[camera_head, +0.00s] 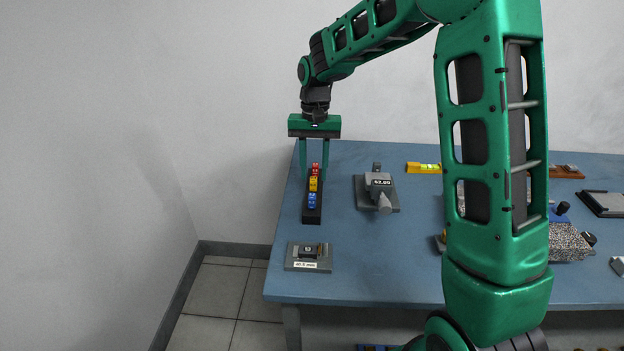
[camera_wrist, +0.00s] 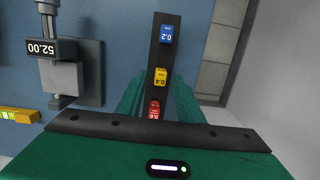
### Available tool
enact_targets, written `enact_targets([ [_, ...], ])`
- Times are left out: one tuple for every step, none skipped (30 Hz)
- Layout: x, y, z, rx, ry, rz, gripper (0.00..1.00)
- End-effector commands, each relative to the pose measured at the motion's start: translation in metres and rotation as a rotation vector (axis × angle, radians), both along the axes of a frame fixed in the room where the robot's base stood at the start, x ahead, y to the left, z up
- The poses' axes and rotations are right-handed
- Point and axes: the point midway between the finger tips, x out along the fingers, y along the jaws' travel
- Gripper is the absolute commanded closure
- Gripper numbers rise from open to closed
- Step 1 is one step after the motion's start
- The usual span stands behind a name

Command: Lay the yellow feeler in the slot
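The yellow feeler (camera_head: 313,184) stands in a dark narrow rack (camera_head: 312,216), between a red feeler (camera_head: 314,169) and a blue feeler (camera_head: 312,201). In the wrist view the yellow feeler (camera_wrist: 160,77) reads 0.4 and the blue one (camera_wrist: 166,34) reads 0.2. The red one (camera_wrist: 154,109) is partly hidden by my gripper. My gripper (camera_head: 314,177) points down over the far part of the rack. Its fingers are apart, one on each side of the rack, with nothing visibly held. I cannot make out the slot for certain; a grey block (camera_head: 291,265) labelled 40.5 mm lies near the table's front-left edge.
A grey gauge (camera_head: 379,190) reading 52.00 stands right of the rack. A yellow level (camera_head: 423,168) lies behind it. My arm hides part of the blue table (camera_head: 360,270). The table's left edge is close to the rack. The front middle is clear.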

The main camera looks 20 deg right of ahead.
Motion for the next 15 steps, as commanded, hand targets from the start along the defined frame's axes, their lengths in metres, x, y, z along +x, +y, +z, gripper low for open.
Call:
enact_targets([
  [0.002,-0.001,0.013,0.000,-0.005,0.000,0.67],
  [0.003,-0.001,0.019,0.000,-0.005,0.000,0.67],
  [0.004,-0.001,0.027,0.000,-0.005,0.000,0.67],
  [0.005,-0.002,0.033,0.000,-0.005,0.000,0.67],
  [0.005,-0.002,0.040,0.000,-0.005,0.000,0.67],
  [0.007,-0.002,0.048,0.000,-0.005,0.000,0.67],
  [0.007,-0.002,0.053,0.000,-0.005,0.000,0.67],
  [0.008,-0.003,0.059,0.000,-0.004,0.000,0.67],
  [0.008,-0.003,0.066,0.000,-0.004,0.000,0.67],
  [0.008,-0.003,0.070,0.000,-0.003,0.000,0.67],
  [0.009,-0.003,0.074,0.000,-0.004,0.000,0.67],
  [0.010,-0.004,0.079,0.001,-0.004,0.000,0.67],
  [0.010,-0.004,0.083,0.000,-0.003,0.000,0.67],
  [0.010,-0.004,0.086,0.000,-0.003,0.000,0.67],
  [0.011,-0.004,0.089,0.000,-0.003,0.000,0.67],
])
